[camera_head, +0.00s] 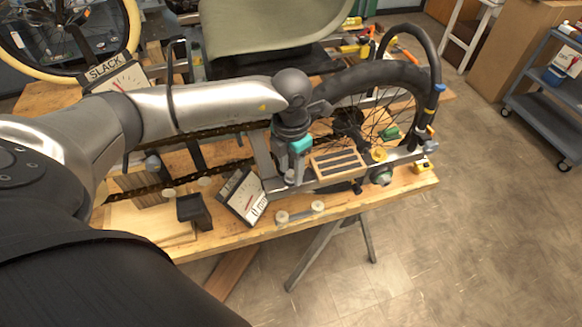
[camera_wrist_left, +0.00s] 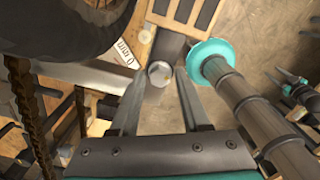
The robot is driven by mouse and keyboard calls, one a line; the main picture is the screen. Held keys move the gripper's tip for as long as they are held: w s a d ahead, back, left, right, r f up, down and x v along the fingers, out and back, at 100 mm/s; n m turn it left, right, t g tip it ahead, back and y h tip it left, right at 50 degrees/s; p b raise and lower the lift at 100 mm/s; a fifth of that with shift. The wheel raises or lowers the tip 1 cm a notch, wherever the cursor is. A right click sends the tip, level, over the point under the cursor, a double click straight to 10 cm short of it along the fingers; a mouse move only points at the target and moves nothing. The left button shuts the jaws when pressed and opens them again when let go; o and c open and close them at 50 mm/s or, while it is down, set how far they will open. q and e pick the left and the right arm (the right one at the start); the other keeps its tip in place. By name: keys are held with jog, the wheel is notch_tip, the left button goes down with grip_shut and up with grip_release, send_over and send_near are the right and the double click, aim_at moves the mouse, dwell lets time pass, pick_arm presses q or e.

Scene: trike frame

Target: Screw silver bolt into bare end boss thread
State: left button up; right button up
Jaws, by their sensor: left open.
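My left gripper (camera_head: 291,180) points down over the near side of the trike frame, beside the slotted wooden tray (camera_head: 338,164). In the left wrist view its fingers (camera_wrist_left: 160,76) are apart. A round silver end (camera_wrist_left: 160,73) shows between the fingertips, below a dark cylinder; I cannot tell whether it is the bolt's head or the boss, nor whether a finger touches it. A grey stepped cylinder with a teal ring (camera_wrist_left: 214,60) lies to the right in that view. A silver hub end (camera_head: 382,178) shows on the frame's near right. My right gripper is not seen.
A dial sign (camera_head: 243,197) and a black block (camera_head: 194,211) stand left of the gripper. A pale-ended spool part (camera_head: 299,212) lies at the bench's front edge. The wheel (camera_head: 375,105) is behind right. A blue cart (camera_head: 550,95) stands right, past open floor.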

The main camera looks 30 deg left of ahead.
pick_arm(q)
grip_shut()
jog(key=m, duration=1.2)
grip_release()
jog(key=n, duration=1.2)
